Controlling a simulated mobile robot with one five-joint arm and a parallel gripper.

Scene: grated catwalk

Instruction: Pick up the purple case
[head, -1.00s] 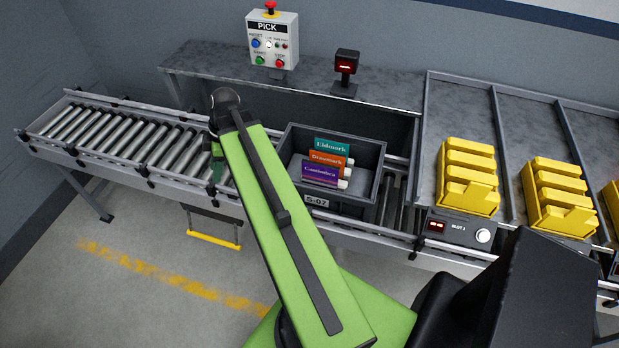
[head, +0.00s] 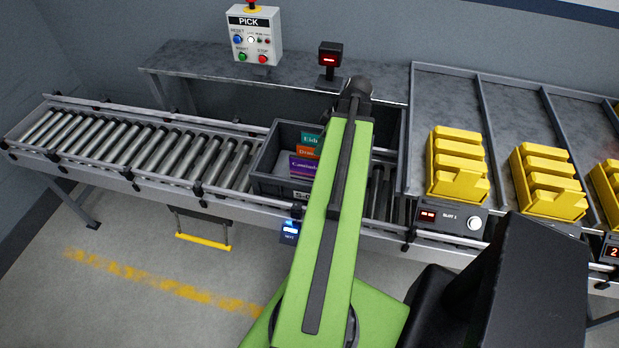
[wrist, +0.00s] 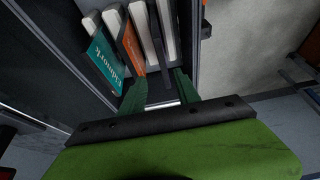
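The purple case (head: 302,167) stands tilted in a dark grey tote (head: 268,182) on the roller conveyor. It is the nearest of three cases, in front of an orange case (head: 308,153) and a teal case (head: 312,139). My arm covers their right ends in the head view, and my gripper is hidden there. In the wrist view my gripper (wrist: 160,88) is open, with its green fingers apart. The teal case (wrist: 104,62) and orange case (wrist: 131,45) lie just beyond the fingers, beside pale case edges. I cannot make out the purple cover there.
A control box (head: 254,35) marked PICK and a small red-lit display (head: 329,65) stand on the shelf behind the conveyor. Yellow bins (head: 458,163) sit on the sloped racks at right. The conveyor rollers (head: 130,150) left of the tote are empty.

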